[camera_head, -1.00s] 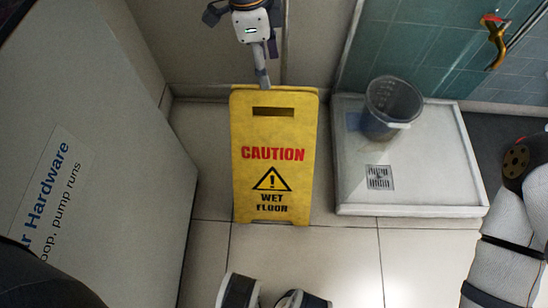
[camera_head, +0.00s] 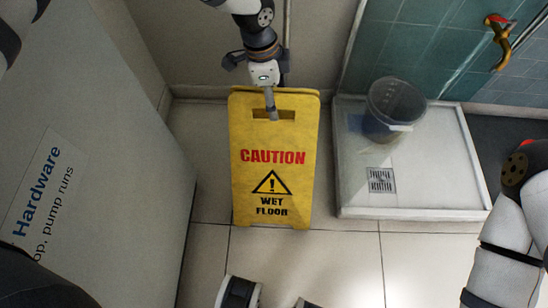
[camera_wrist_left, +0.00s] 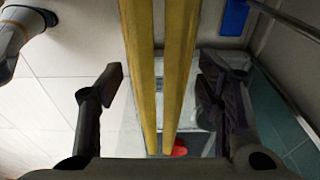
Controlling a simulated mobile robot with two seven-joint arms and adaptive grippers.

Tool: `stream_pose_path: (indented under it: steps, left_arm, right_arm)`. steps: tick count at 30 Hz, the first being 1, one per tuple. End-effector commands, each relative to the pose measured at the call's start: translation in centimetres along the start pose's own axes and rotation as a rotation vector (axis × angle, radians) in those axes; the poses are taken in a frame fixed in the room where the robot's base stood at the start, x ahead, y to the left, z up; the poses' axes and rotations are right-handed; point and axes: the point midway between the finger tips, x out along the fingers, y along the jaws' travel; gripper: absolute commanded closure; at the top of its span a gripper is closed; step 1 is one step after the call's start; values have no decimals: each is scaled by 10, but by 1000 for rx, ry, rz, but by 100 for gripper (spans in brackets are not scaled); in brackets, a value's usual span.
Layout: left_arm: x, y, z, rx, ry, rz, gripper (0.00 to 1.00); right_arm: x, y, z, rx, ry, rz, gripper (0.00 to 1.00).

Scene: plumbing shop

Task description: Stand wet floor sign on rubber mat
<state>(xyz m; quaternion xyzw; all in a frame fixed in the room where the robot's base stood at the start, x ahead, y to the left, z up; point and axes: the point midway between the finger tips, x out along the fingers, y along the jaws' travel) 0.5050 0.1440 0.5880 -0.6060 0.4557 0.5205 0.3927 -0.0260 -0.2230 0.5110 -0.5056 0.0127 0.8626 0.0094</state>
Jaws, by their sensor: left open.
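My left gripper (camera_head: 271,112) is at the sign's top edge, pointing down by the handle slot. In the left wrist view the sign's two yellow panels (camera_wrist_left: 142,80) run edge-on between the open fingers of my left gripper (camera_wrist_left: 162,80), with gaps at both sides. I cannot identify a rubber mat for certain.
A white shower tray (camera_head: 410,205) with a drain holds a grey bucket (camera_head: 394,108), right of the sign. A grey panel with lettering (camera_head: 110,130) stands at left. A dark floor patch (camera_head: 498,135) lies beyond the tray. Tiles (camera_head: 330,262) in front are clear.

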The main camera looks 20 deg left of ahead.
Motion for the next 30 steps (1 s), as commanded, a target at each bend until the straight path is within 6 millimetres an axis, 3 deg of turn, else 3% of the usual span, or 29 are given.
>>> stream_pose_path:
  steps: [15, 23, 24, 30]
  left_arm:
    - [4, 0, 1, 0, 0, 0, 40]
    - [4, 0, 1, 0, 0, 0, 96]
    - [4, 0, 1, 0, 0, 0, 100]
    - [3, -1, 0, 0, 2, -3, 100]
  right_arm:
    - [1, 0, 0, 0, -1, 0, 100]
    - [1, 0, 0, 0, -1, 0, 100]
    - [1, 0, 0, 0, -1, 0, 100]
    - [1, 0, 0, 0, -1, 0, 100]
